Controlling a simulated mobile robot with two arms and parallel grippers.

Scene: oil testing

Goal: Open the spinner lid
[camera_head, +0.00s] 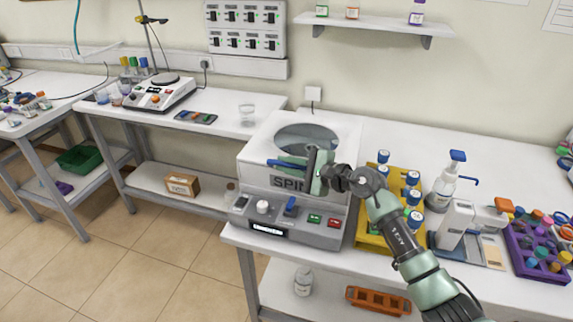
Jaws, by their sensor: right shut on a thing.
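The spinner (264,180) is a white and grey box machine at the front left of the right-hand table, with "SPIN" lettering partly covered by my gripper. Its white lid (347,130) has a round glass window (306,134) and lies over the top, looking shut; a slight gap at its front cannot be told. A blue handle (283,163) shows at the lid's front edge. My right gripper (300,164) reaches in from the right and is shut on the blue handle, its fingers hiding part of it. My left gripper is not in view.
Right of the spinner are a yellow rack (371,240) with blue-capped bottles, a pump bottle (447,181), a white device (455,222) and a purple rack (545,272). A shelf (375,27) hangs above. The table behind the yellow rack is mostly clear.

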